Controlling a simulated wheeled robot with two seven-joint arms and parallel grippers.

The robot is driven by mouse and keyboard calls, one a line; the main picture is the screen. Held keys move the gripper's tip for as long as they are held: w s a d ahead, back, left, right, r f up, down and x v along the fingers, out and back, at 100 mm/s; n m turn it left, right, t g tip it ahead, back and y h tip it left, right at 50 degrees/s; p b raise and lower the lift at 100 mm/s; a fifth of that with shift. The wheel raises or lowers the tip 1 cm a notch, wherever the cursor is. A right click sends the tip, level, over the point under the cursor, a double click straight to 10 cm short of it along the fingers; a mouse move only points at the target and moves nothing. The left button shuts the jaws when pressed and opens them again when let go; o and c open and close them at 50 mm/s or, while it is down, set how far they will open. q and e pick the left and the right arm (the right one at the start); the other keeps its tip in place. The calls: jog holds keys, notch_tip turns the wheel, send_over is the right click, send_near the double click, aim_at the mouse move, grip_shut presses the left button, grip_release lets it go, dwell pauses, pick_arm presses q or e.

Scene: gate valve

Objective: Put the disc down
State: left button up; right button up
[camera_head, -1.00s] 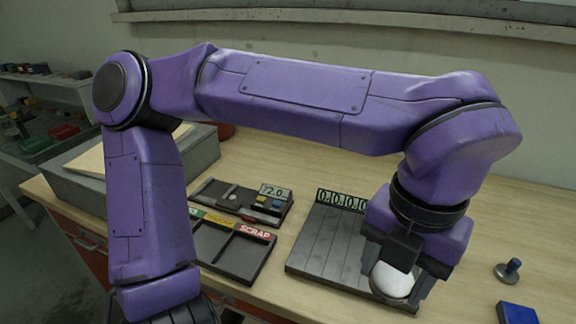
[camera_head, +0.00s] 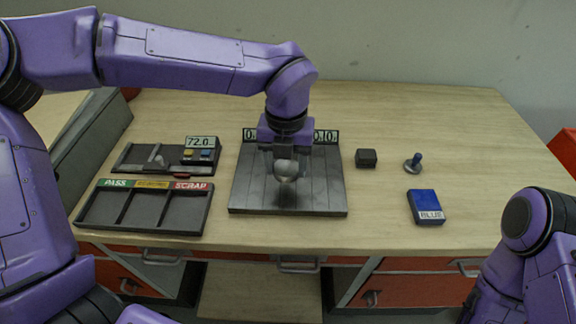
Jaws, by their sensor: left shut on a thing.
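The disc (camera_head: 286,172) is round and silver-grey, with its face turned toward me. My left gripper (camera_head: 285,160) points down and is shut on it, hiding its upper part. The disc is over the middle of a dark slatted plate (camera_head: 250,195) with a dark shadow below it. I cannot tell whether its lower edge touches the plate. My right arm comes in at the lower right, and its gripper is out of view.
A sorting tray (camera_head: 146,228) labelled PASS and SCRAP is at the left. Behind it is a gauge reading 72.0 (camera_head: 200,142). The table's back right is clear.

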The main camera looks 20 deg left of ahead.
aim_at(289, 174)
pick_arm(q)
jog(key=f, duration=0.1)
jog(key=w+f, duration=0.1)
jog(key=f, duration=0.2)
jog(key=shift+w+f+p, duration=0.2)
jog(key=shift+w+p, duration=0.05)
jog(key=shift+p, duration=0.1)
jog(key=shift+f, duration=0.2)
jog(key=shift+f, duration=0.1)
jog(key=o, duration=1.3)
jog(key=shift+f, duration=0.1)
jog(key=shift+o, duration=0.2)
notch_tip(289, 174, up, 12)
jog(key=shift+r+b, duration=0.25)
jog(key=shift+b, duration=0.35)
